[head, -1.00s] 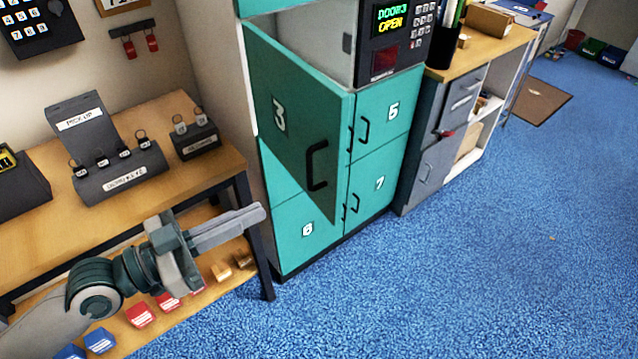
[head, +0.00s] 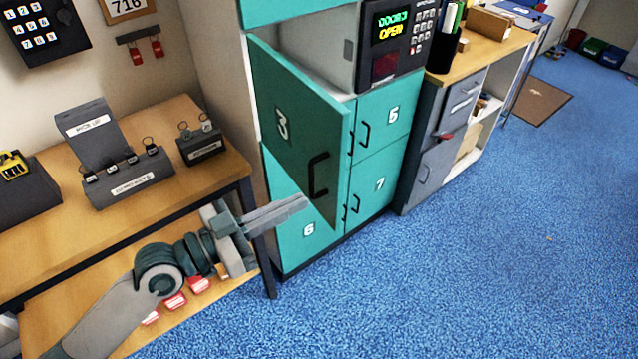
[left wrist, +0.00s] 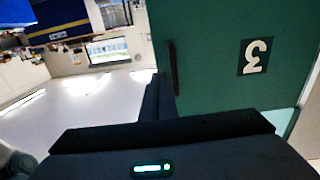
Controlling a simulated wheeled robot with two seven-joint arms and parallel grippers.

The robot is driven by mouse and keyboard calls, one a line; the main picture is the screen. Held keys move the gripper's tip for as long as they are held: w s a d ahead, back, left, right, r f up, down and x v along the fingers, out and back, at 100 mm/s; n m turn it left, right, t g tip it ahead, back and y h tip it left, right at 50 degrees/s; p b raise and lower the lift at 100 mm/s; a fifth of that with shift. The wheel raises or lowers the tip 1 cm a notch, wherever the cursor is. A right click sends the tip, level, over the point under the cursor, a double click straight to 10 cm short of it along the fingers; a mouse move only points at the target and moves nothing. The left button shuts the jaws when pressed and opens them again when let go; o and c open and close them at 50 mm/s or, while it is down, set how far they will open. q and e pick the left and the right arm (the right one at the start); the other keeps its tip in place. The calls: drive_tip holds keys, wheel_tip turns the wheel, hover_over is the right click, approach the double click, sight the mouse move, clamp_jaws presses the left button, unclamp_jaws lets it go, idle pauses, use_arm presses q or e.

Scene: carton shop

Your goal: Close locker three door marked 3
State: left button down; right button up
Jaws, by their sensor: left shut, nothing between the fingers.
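The locker door marked 3 (head: 290,120) is teal and stands open, swung out from the locker block, with a black handle (head: 318,175) near its free edge. The door shows in the left wrist view (left wrist: 215,90) with its 3 turned over and its handle (left wrist: 173,68) beside the fingers. The locker display (head: 393,25) reads door 3 open. My left gripper (head: 303,203) is shut and empty, its fingertips just below and left of the handle in the head view; I cannot tell whether it touches the door. My right gripper is not in view.
A wooden table (head: 60,230) with key racks stands at the left, close to my left arm. A grey cabinet (head: 440,140) stands at the right. The blue floor (head: 480,270) in front is clear.

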sight(335, 184)
use_arm(q)
drive_tip(key=p+x, duration=0.2)
drive_tip(key=x, duration=0.2)
drive_tip(key=shift+w+d+r, duration=0.15)
drive_tip(key=shift+d, duration=0.2)
drive_tip(key=shift+w+d+p, duration=0.35)
drive_tip(key=shift+d+p, duration=0.05)
drive_tip(key=shift+d, duration=0.2)
drive_tip(key=shift+w+d, duration=0.1)
